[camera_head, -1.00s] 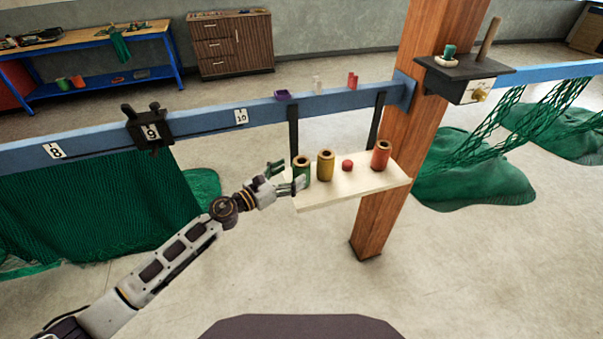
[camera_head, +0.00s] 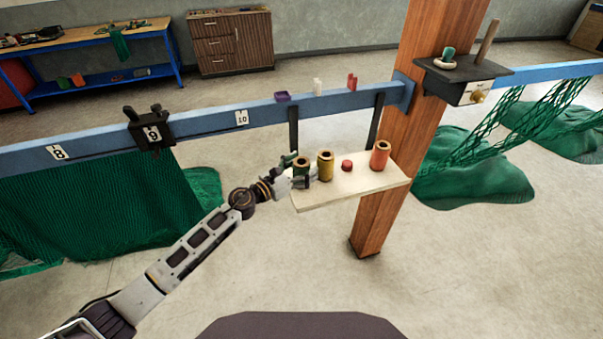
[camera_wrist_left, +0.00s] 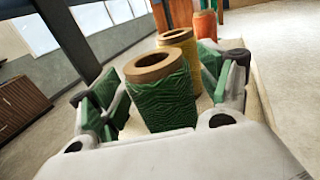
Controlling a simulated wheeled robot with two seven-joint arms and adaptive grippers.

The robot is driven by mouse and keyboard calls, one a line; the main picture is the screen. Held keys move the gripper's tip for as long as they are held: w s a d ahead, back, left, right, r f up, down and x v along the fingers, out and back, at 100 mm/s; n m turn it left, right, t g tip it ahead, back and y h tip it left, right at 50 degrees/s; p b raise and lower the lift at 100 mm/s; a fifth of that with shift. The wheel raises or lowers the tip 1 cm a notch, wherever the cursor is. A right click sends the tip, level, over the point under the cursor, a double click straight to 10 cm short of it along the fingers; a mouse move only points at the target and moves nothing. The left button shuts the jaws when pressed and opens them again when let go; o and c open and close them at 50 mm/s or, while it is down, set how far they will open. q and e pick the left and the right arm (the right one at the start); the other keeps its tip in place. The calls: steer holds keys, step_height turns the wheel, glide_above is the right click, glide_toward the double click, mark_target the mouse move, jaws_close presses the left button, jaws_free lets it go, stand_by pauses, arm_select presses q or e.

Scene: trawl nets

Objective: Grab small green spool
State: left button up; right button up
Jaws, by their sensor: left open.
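The small green spool (camera_head: 301,168) stands upright at the left end of a pale hanging shelf (camera_head: 350,189), with a tan top rim. My left gripper (camera_head: 299,172) is at the shelf's left end, with its fingers on both sides of the spool. In the left wrist view the green spool (camera_wrist_left: 160,92) stands between the open green-padded fingers, with visible gaps on each side. The spool's lower part is hidden by the gripper body in that view. My right gripper is not in view.
A yellow spool (camera_head: 325,166) stands close to the right of the green one. A small red piece (camera_head: 347,166) and an orange spool (camera_head: 380,156) are farther right. A blue rail (camera_head: 262,112) and a wooden post (camera_head: 400,150) are behind the shelf.

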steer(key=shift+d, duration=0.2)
arm_select(q)
steer(key=shift+c, duration=0.9)
steer(key=c, duration=1)
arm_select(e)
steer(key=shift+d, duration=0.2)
arm_select(q)
steer(key=shift+r, duration=0.2)
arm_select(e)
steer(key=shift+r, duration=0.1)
arm_select(q)
steer(key=shift+r+p, duration=0.5)
steer(key=shift+r, duration=0.45)
steer(key=shift+r+p, duration=2.25)
steer(key=shift+r, duration=1.65)
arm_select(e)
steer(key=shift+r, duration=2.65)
